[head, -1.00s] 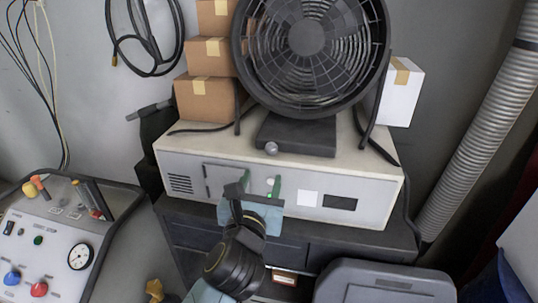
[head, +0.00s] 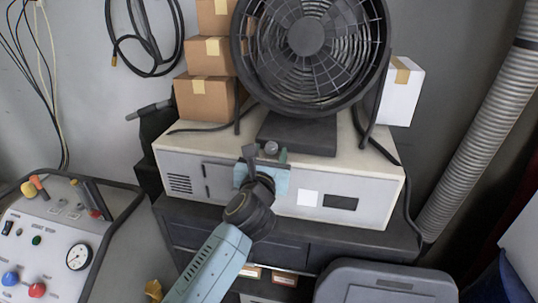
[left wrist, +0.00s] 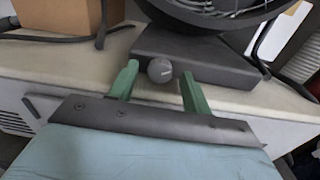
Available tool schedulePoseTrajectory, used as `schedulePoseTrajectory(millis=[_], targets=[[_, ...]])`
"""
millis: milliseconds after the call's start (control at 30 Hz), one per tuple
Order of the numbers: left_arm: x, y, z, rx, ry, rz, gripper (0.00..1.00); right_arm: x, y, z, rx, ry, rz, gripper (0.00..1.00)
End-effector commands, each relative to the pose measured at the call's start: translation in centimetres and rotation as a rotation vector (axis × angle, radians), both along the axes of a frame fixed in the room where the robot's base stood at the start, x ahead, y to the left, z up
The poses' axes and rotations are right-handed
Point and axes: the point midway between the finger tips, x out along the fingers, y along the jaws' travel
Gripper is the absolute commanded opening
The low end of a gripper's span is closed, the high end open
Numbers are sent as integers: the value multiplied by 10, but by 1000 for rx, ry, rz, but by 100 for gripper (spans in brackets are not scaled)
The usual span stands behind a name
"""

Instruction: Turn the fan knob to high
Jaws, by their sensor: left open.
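The fan (head: 308,50) is large, dark and round and stands on a dark base (head: 300,133) on the pale cabinet. The fan knob (head: 271,147) is small, grey and round, on the front of that base. In the left wrist view the knob (left wrist: 160,70) shows between the green fingertips, with a faint pale mark on its face. My left gripper (head: 268,154) is open, one finger on each side of the knob. A gap shows on both sides in the wrist view; whether either finger touches it I cannot tell. My right gripper is out of view.
The pale cabinet (head: 370,205) has a narrow bare front ledge below the fan base. Brown boxes (head: 205,98) stand left of the fan and a white box (head: 402,95) right. A black cable (head: 385,155) runs over the cabinet's right side. A control panel (head: 50,240) is at lower left.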

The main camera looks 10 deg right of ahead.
Motion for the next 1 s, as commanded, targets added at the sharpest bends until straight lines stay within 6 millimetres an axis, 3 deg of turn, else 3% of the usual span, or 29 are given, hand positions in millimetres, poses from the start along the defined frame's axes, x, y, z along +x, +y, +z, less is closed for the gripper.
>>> schedulePoseTrajectory(millis=[67, 400, 767, 1000], targets=[[0, 0, 0, 0, 0, 0, 46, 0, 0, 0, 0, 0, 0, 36], [0, 0, 0, 0, 0, 0, 4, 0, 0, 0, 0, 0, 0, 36], [-1, 0, 1, 104, -40, 0, 4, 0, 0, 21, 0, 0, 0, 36], [-1, 0, -1, 116, -47, 0, 4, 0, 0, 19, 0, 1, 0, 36]])
